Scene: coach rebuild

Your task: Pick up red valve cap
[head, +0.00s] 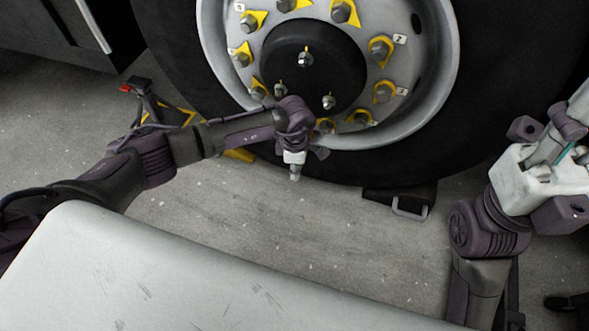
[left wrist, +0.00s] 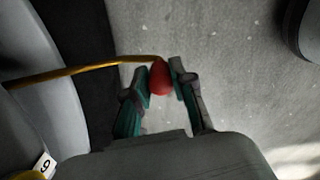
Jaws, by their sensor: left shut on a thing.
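The red valve cap (left wrist: 159,77) shows in the left wrist view between the two fingertips of my left gripper (left wrist: 160,72), which is shut on it. A thin yellow-brown stem (left wrist: 80,73) runs from the wheel side at the left up to the cap; I cannot tell whether the cap is still on it. In the head view my left gripper (head: 295,170) is in front of the lower wheel rim, and I cannot make out the cap there. My right gripper (head: 548,178) is at the right edge of the head view, partly cut off, its finger opening unclear.
The large wheel's grey rim (head: 440,60) carries several nuts with yellow pointers and number tags. A dark wheel chock (head: 400,200) with a handle lies under the tyre. A dark stand with a red tip (head: 127,88) is at the left. Grey floor lies open in front of the wheel.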

